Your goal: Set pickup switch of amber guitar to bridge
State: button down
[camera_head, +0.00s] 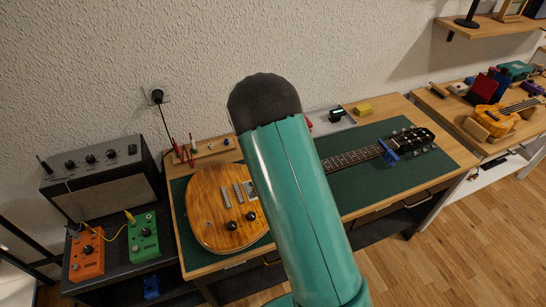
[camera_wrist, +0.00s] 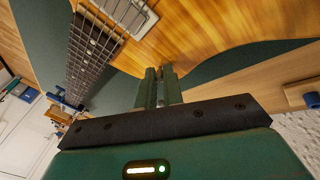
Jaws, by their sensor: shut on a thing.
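The amber guitar (camera_head: 208,212) lies face up on the bench, its neck pointing right to a blue neck rest (camera_head: 390,151). Its wood body (camera_wrist: 215,28) fills the top of the wrist view, with the fretboard (camera_wrist: 90,45) at the left and a pickup (camera_wrist: 132,14) near the top. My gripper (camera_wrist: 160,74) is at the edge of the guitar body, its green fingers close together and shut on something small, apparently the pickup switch. The switch itself is hidden between the fingertips, so its position cannot be told. In the head view my arm covers the gripper and the middle of the guitar.
A green mat (camera_head: 448,152) covers the bench under the guitar. Screwdrivers (camera_head: 190,146) stand at the back left, and a grey tray (camera_head: 331,122) and yellow block (camera_head: 363,109) lie behind the neck. An amplifier (camera_head: 103,179) and pedals (camera_head: 143,237) stand left. A smaller yellow instrument (camera_head: 495,120) lies far right.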

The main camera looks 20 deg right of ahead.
jog(key=c, duration=1.5)
grip_release()
jog(key=shift+a, duration=0.1)
